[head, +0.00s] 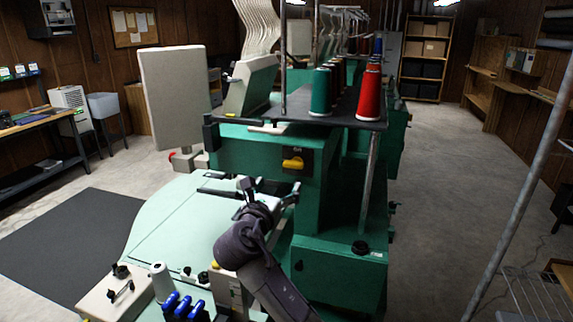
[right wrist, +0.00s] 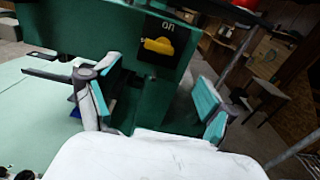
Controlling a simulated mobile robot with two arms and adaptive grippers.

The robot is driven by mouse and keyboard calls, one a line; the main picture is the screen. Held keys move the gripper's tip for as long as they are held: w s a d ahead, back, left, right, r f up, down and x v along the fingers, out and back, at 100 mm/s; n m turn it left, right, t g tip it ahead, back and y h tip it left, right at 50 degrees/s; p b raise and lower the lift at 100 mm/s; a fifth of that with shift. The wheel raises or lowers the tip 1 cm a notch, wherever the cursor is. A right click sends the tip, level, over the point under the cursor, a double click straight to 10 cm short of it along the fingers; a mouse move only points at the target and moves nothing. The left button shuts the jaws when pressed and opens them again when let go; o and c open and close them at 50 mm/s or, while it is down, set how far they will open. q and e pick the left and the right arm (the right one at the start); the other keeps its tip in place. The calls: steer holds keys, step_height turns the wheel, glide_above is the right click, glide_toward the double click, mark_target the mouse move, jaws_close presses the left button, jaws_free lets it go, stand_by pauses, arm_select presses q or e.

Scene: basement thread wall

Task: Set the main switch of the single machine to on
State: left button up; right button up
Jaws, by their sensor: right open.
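The main switch (head: 293,163) is a yellow knob on a black plate on the front of the green machine (head: 235,150). Its handle lies roughly level. In the right wrist view the yellow switch (right wrist: 158,46) shows upper middle, with the word "on" on the plate above it. My right gripper (head: 270,190) is open and empty, below and in front of the switch, apart from it. In the right wrist view its two teal-padded fingers (right wrist: 152,98) are spread wide, with the switch beyond and above the gap. My left gripper is out of view.
Red and green thread cones (head: 369,95) stand on a dark shelf above the switch. A pale green table (head: 170,222) lies left of my gripper, with a white cone (head: 162,280) and blue-topped items at its front. A metal pole (head: 520,195) slants at the right; the floor there is mostly clear.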

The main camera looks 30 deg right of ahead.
mark_target(292, 166)
steer(key=p+x, duration=0.2)
steer(key=x, duration=0.9)
steer(key=c, duration=1.2)
steer(key=shift+o, duration=0.2)
